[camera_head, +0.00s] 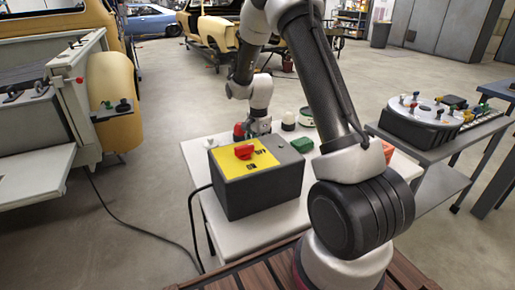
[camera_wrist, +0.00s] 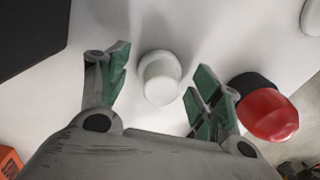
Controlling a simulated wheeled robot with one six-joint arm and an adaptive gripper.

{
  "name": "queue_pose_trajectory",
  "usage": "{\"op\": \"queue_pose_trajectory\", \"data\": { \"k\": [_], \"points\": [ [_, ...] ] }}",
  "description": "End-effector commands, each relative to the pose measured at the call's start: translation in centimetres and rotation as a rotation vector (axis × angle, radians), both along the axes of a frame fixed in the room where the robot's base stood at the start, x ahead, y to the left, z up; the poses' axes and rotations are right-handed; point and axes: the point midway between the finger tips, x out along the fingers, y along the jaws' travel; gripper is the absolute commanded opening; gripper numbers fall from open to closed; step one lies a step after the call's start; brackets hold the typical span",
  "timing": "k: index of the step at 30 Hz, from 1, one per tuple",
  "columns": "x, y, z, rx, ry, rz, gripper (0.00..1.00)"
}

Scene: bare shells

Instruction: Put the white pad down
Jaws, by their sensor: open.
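The white pad (camera_wrist: 160,80) is a small round white piece with a narrower end. In the wrist view it stands on the white table top between my gripper's two green-padded fingers. My gripper (camera_wrist: 163,64) is open, with a visible gap between the pad and each finger. In the head view my gripper (camera_head: 257,127) is low over the table (camera_head: 262,226), just behind a dark grey box (camera_head: 258,186) with a yellow top and red switch. I cannot make out the pad in that view.
A red-and-black piece (camera_wrist: 267,108) is close beside the right finger in the wrist view. In the head view, a green block (camera_head: 302,144), a dark jar with a white top (camera_head: 289,121) and a round dish (camera_head: 306,117) are right of my gripper. A grey side table (camera_head: 440,140) stands right.

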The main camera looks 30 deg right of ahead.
Motion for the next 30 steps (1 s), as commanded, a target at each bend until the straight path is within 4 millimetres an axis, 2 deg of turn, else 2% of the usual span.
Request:
{"op": "queue_pose_trajectory", "data": {
  "k": [12, 20, 23, 25, 29, 30],
  "points": [
    [-0.4, -0.1, 8.9, 0.0, -0.004, 0.0, 0.65],
    [-0.9, -0.1, 12.2, -0.002, -0.01, 0.024, 0.65],
    [-2.7, 0.1, 15.0, -0.008, -0.035, 0.111, 0.65],
    [-4.9, 0.2, 17.9, -0.019, -0.062, 0.217, 0.65],
    [-10.8, 0.4, 23.2, -0.055, -0.121, 0.472, 0.65],
    [-12.8, 0.5, 24.6, -0.07, -0.138, 0.552, 0.65]
  ]
}}
